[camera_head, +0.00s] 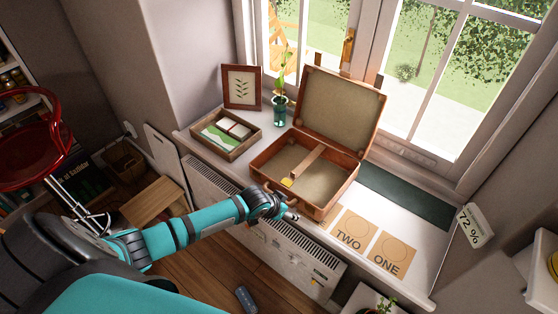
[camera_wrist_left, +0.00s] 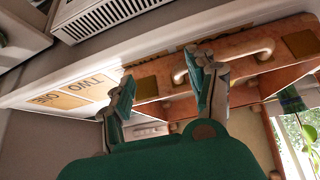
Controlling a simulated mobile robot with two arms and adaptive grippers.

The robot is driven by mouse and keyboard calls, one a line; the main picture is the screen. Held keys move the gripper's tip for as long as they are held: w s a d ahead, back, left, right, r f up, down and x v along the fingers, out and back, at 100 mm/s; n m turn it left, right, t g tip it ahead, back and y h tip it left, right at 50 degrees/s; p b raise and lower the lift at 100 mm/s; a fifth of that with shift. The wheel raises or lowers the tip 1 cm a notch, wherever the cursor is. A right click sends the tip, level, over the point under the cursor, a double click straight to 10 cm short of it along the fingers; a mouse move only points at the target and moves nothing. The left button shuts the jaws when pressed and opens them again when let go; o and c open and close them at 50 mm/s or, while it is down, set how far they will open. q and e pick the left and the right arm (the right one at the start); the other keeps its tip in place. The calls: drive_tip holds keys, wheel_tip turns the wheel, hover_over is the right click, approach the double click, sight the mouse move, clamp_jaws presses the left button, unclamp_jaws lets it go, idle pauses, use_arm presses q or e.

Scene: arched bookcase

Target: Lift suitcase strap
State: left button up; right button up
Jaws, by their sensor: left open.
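An open brown suitcase (camera_head: 322,195) lies on the windowsill with its lid raised against the window. A tan band (camera_head: 304,160), likely the strap, runs across its inside from back to front. A small yellow thing (camera_head: 287,183) lies at the band's near end. My left gripper (camera_head: 291,214) is at the suitcase's front side, by the handle. In the left wrist view, my left gripper (camera_wrist_left: 160,66) is open, its fingers apart before the suitcase front (camera_wrist_left: 215,62), with a pale handle (camera_wrist_left: 245,50) beside one finger. I cannot tell whether it touches. My right gripper is not in view.
A wooden tray (camera_head: 205,142), a framed plant print (camera_head: 241,87) and a green vase (camera_head: 280,111) stand left of the suitcase. Cards marked TWO (camera_head: 350,232) and ONE (camera_head: 391,256) lie to its right. A radiator (camera_head: 290,255) is below the sill.

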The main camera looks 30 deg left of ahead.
use_arm(q)
drive_tip(key=w+a+r, duration=0.2)
drive_tip(key=w+r, duration=0.1)
drive_tip(key=r, duration=0.3)
drive_tip(key=t, duration=0.1)
approach(292, 176)
drive_tip(key=shift+n, duration=0.4)
drive_tip(key=b+x, duration=0.9)
drive_tip(key=b, duration=0.3)
drive_tip(key=shift+f, duration=0.4)
drive_tip(key=shift+w+d+f+b, duration=0.1)
drive_tip(key=shift+w+f+b, duration=0.35)
drive_tip(key=shift+b, duration=0.35)
drive_tip(key=shift+w, duration=0.2)
drive_tip(key=shift+r, duration=0.1)
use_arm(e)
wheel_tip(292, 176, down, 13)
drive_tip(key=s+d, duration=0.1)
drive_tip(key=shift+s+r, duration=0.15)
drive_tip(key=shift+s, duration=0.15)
use_arm(q)
drive_tip(key=c, duration=0.9)
drive_tip(key=shift+o, duration=0.2)
